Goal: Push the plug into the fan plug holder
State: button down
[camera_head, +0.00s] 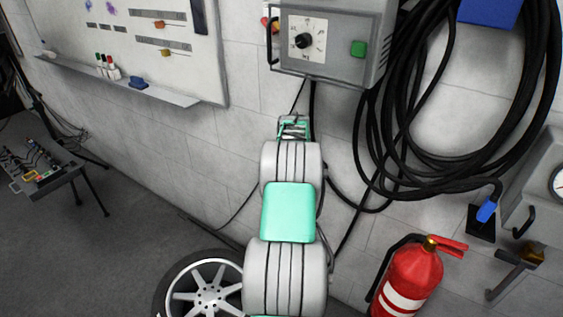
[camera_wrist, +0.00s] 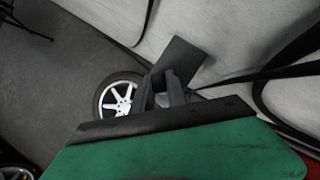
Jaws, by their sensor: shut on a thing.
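My gripper (camera_wrist: 170,92) shows in the wrist view with its two dark fingers close together. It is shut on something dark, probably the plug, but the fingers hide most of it. A dark square plate (camera_wrist: 182,56) lies just beyond the fingertips, before the pale wall. It may be the fan plug holder; I cannot tell whether the plug touches it. In the head view my gripper end (camera_head: 293,126) reaches towards the wall below the grey control box. The plug and the plate cannot be made out there.
A grey control box (camera_head: 340,67) hangs above my gripper, with black cables below it. A coiled black hose (camera_head: 375,150) hangs to the right, its blue end (camera_head: 487,210) at a black plate. A red extinguisher (camera_head: 410,275) and a wheel (camera_head: 207,293) stand low on either side.

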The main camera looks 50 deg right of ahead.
jog(key=shift+f, duration=0.3)
jog(key=c, duration=1.3)
grip_release()
jog(key=shift+o, duration=0.2)
jog(key=b+v, duration=0.1)
jog(key=v, duration=0.6)
jog(key=shift+s+r+b, duration=0.15)
jog(key=shift+r+b, duration=0.2)
jog(key=shift+b, duration=0.05)
jog(key=shift+a, duration=0.15)
